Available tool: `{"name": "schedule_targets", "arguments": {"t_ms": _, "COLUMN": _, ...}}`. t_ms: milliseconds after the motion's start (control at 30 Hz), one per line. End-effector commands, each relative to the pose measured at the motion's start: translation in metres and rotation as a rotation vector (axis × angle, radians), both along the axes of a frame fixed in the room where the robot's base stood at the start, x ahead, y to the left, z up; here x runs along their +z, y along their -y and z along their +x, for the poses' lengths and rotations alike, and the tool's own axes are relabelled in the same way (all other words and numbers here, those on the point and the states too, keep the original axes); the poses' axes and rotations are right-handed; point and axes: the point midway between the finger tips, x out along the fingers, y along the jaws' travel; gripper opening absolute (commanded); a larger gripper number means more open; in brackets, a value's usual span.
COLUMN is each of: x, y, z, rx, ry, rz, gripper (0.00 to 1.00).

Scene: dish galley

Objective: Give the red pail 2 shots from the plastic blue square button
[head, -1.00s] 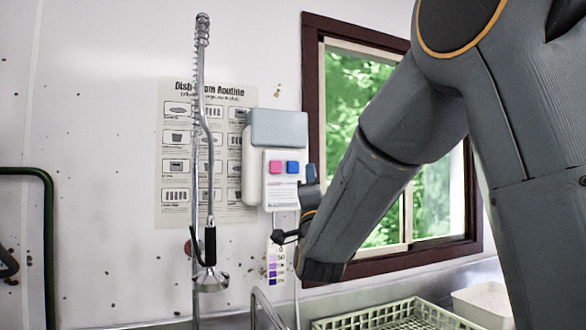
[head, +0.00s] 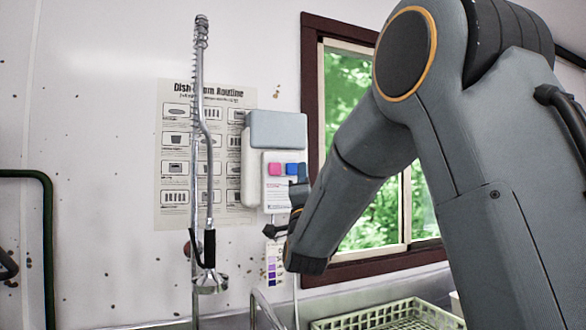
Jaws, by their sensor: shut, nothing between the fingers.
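My gripper (head: 301,180) is shut and empty. It is in front of the dispenser's right edge, with its tip just right of the blue button in the picture. I cannot tell whether it touches the button. My own wrist hides much of the gripper. The red pail is not in view.
The white dispenser (head: 250,165) has a grey-blue top. A spray hose (head: 208,160) hangs to its left before a poster (head: 174,215). A window frame (head: 312,120) is right of it. A pale green rack (head: 390,318) sits below.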

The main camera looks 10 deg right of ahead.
Motion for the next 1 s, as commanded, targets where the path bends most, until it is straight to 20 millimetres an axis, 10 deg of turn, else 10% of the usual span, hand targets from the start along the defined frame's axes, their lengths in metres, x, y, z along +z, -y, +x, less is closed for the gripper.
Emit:
{"name": "schedule_targets", "arguments": {"t_ms": 333, "x": -0.001, "y": -0.007, "z": 0.033, "rx": 0.001, "ry": 0.001, "rz": 0.0, "gripper": 0.0}}
{"name": "schedule_targets", "arguments": {"t_ms": 1000, "x": 0.0, "y": -0.007, "z": 0.037, "rx": 0.0, "ry": 0.0, "rz": 0.0, "gripper": 0.0}}
